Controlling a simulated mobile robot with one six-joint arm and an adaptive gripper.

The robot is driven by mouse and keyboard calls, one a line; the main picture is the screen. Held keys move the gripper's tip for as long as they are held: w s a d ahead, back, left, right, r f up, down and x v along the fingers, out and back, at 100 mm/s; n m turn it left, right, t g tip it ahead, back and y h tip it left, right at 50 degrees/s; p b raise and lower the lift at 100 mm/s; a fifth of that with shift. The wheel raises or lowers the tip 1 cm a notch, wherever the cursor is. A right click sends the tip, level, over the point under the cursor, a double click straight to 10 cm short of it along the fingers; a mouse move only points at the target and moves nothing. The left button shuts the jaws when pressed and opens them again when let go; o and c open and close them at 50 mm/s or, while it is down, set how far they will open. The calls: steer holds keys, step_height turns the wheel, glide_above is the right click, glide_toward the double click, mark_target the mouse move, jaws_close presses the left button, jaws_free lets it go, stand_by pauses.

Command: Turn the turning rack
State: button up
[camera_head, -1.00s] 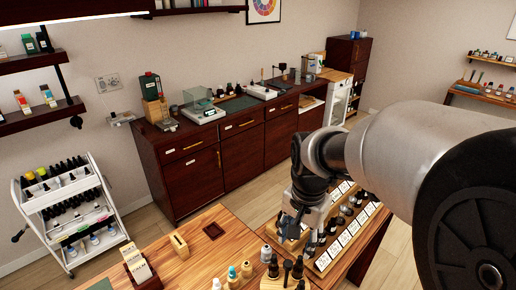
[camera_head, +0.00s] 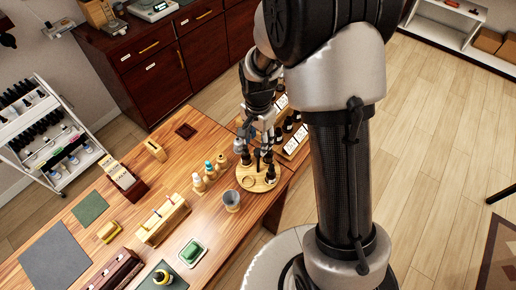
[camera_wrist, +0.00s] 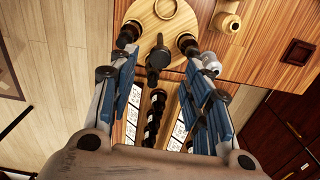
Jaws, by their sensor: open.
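The turning rack (camera_head: 258,184) is a round light-wood disc near the right end of the wooden table. Dark bottles stand near its rim, and a dark central post (camera_head: 257,160) rises from it. In the wrist view the rack (camera_wrist: 165,22) is at the top, with the post's dark top (camera_wrist: 157,58) and a dark bottle on each side (camera_wrist: 128,32). My gripper (camera_head: 258,140) is above the rack's far side. In the wrist view the open gripper (camera_wrist: 160,72) has its fingers spread on either side of the post, holding nothing. Contact with the bottles cannot be told.
Small dropper bottles (camera_head: 209,170) and a grey cup (camera_head: 231,199) stand just left of the rack. A tiered rack with black bottles and white cards (camera_head: 295,140) stands beyond it. Dark cabinets (camera_head: 155,75) line the wall.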

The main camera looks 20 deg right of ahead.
mark_target(258, 151)
step_height(258, 151, down, 5)
steer(key=shift+f, duration=0.2)
steer(key=shift+c, duration=0.5)
jaws_close()
stand_by(0.4)
